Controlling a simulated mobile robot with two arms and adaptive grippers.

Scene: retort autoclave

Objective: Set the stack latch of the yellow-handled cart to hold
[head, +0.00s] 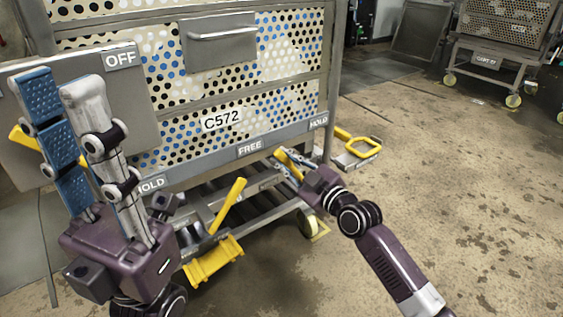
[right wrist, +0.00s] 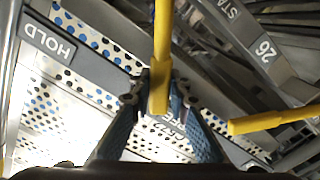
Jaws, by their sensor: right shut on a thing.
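The perforated cart body (head: 300,60) carries a C572 plate. Its lower rail (head: 205,167) has a FREE label (head: 250,148) between a HOLD label (head: 318,122) on the right and another HOLD (head: 150,185) on the left. My right gripper (head: 290,168) is shut on a yellow lever below the rail, between FREE and the right HOLD in the head view. In the right wrist view the yellow lever (right wrist: 161,60) stands between the fingers, partly covering FREE. My left gripper (head: 62,90) is raised at the left, fingers apart, in front of a grey OFF panel (head: 135,95).
Another yellow lever (head: 230,203) and a yellow pedal-like part (head: 213,260) sit low under the cart. A yellow loop handle (head: 362,150) lies near the floor at the right. A second cart (head: 500,45) stands at the back right. The floor between is clear.

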